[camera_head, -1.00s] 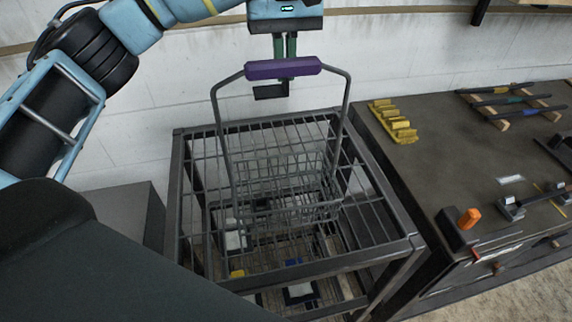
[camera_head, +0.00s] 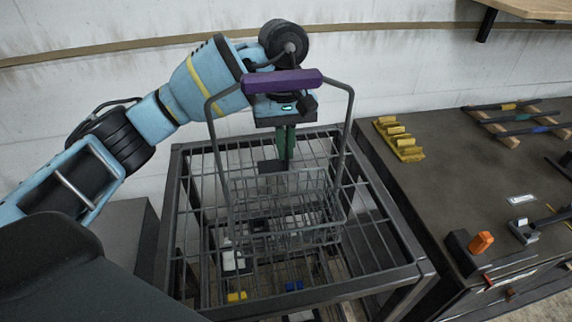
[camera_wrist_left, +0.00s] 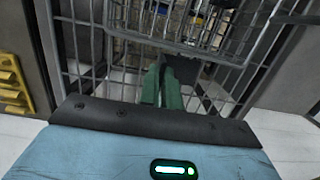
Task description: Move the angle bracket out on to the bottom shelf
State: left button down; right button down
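My left gripper (camera_head: 286,143) has green fingers pointing down, closed together on a small dark flat piece, which looks like the angle bracket (camera_head: 270,166). The bracket also shows beside the fingers in the left wrist view (camera_wrist_left: 182,69). The gripper is at the far side of the wire rack (camera_head: 408,272), behind the purple handle (camera_head: 284,81) of a wire basket (camera_head: 262,188). The bracket is near the basket's far rim; I cannot tell whether it touches. Lower shelving shows only through the wires. My right gripper is not in view.
Yellow (camera_head: 237,296) and blue (camera_head: 294,286) pieces lie below the rack's top wires. A dark workbench (camera_head: 450,175) stands at the right, with a yellow stepped block (camera_head: 399,139) and tools. A white wall is close behind the rack.

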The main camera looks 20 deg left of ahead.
aim_at(286, 166)
pick_arm(q)
jog(key=shift+f, duration=2.55)
jog(key=shift+f, duration=0.1)
jog(key=c, duration=1.6)
grip_release()
notch_tip(286, 166, up, 12)
jog(key=w+a, duration=0.1)
jog(key=shift+w, duration=0.25)
jog(key=shift+o, duration=0.4)
